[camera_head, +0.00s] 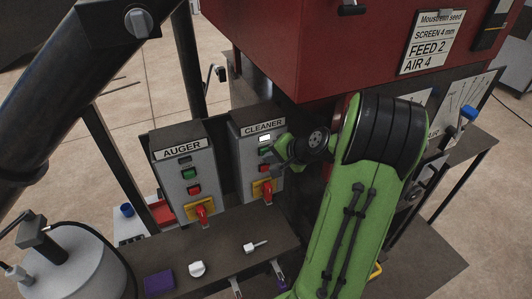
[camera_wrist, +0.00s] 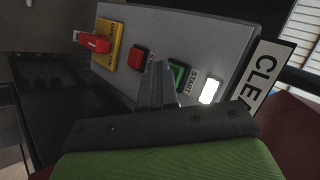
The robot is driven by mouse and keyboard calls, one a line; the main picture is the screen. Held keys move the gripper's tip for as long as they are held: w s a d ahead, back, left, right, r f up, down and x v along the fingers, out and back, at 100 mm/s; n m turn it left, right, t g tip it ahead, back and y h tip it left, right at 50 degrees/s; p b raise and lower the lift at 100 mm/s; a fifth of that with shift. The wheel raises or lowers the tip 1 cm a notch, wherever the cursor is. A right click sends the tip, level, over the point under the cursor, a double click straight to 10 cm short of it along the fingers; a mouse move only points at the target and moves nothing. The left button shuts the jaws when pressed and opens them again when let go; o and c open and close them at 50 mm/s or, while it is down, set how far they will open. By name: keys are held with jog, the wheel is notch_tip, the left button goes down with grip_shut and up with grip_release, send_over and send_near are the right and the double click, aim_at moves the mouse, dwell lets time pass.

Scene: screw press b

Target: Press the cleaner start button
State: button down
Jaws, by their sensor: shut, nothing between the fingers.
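The grey cleaner control box (camera_head: 247,166) stands on a narrow ledge, with a CLEANER label (camera_head: 262,127) on top. Its green start button (camera_head: 264,151) is partly hidden by my gripper in the head view; it shows in the wrist view (camera_wrist: 178,76). A white lamp (camera_wrist: 210,90) beside it is lit. A red button (camera_wrist: 138,58) lies on the other side of the green one. My gripper (camera_wrist: 160,66) is shut and empty, its tips close to the panel beside the green button. I cannot tell whether they touch it.
A yellow plate with a red switch handle (camera_head: 267,191) sits low on the cleaner box. The similar AUGER box (camera_head: 183,172) stands to the left. The red machine housing (camera_head: 330,45) is above and behind. A ledge (camera_head: 225,240) lies below the boxes.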

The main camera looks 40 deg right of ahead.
jog(key=shift+s+a, duration=0.15)
jog(key=shift+s, duration=0.5)
jog(key=shift+s+a+b, duration=0.2)
jog(key=shift+s+a, duration=0.05)
jog(key=shift+s, duration=0.55)
jog(key=shift+s+a+b, duration=0.25)
jog(key=shift+s, duration=0.55)
jog(key=shift+s+a+b, duration=0.2)
jog(key=shift+s+a, duration=0.05)
jog(key=shift+s, duration=0.55)
